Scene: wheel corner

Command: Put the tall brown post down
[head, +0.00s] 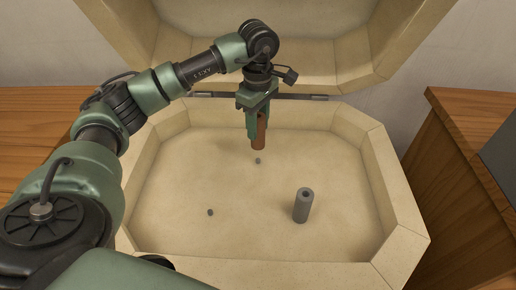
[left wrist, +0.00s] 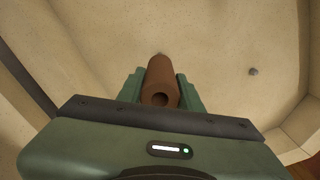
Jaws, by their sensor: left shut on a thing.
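The tall brown post (head: 260,133) is held upright in my left gripper (head: 258,124), which is shut on it. In the head view it hangs over the back middle of the pale tray-like floor. Its lower end looks close to a small grey peg (head: 258,161); I cannot tell how high it is above the floor. In the left wrist view the brown post (left wrist: 161,82) sits between the green fingers, its hollow end facing the camera. My right gripper is not in view.
A grey hollow post (head: 303,206) stands at the front right of the octagonal pale case (head: 335,150). Another small grey peg (head: 210,212) is at the front left. The raised lid is behind. Wooden furniture (head: 470,150) stands at right.

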